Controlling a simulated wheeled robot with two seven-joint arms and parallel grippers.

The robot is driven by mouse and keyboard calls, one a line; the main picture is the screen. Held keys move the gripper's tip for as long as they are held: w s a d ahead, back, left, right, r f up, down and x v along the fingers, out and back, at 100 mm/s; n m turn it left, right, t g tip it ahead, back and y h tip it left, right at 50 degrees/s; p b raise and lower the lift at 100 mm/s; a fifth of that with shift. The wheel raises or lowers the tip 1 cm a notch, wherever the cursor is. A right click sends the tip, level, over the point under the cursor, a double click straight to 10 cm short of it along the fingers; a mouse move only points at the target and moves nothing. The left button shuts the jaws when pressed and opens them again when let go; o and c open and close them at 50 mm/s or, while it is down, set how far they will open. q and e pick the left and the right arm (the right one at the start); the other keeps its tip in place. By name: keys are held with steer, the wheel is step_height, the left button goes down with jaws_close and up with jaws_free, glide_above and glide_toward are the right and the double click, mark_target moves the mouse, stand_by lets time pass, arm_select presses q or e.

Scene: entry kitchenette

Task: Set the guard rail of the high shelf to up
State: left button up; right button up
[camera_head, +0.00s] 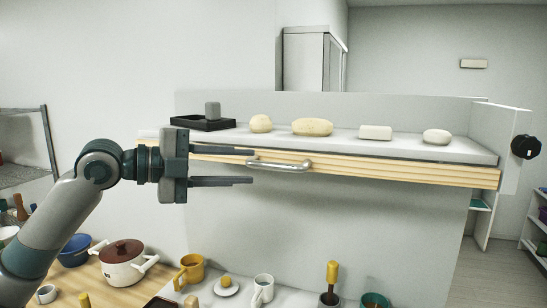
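The high shelf (350,144) is a white ledge across the middle of the head view. Its guard rail (400,172) is a pale wooden bar along the front edge, with its top edge at or below the shelf's surface. A metal handle (280,166) is fixed to the rail's front, left of its middle. My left gripper (253,166) comes in from the left with its two dark fingers apart, one above the other. The fingertips are at the handle's left end in the picture; I cannot tell whether they touch it. The gripper hides the rail's left part. My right gripper is out of view.
On the shelf stand a dark tray (190,124) with a grey block, rounded loaf-like things (312,127) and a pale block (375,132). A black knob (525,147) is at the right end. Below are a pot (122,264), mugs (263,289) and bowls.

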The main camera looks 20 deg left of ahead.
mark_target(268, 165)
arm_select(q)
steer(key=p+x, duration=0.2)
steer(key=x, duration=0.4)
steer(key=shift+w+d, duration=0.25)
steer(key=shift+w, duration=0.05)
steer(key=shift+w+d+f+p, duration=0.2)
steer(key=shift+w+d+p, duration=0.15)
steer(key=shift+d, duration=0.05)
steer(key=shift+r, duration=0.1)
jaws_close()
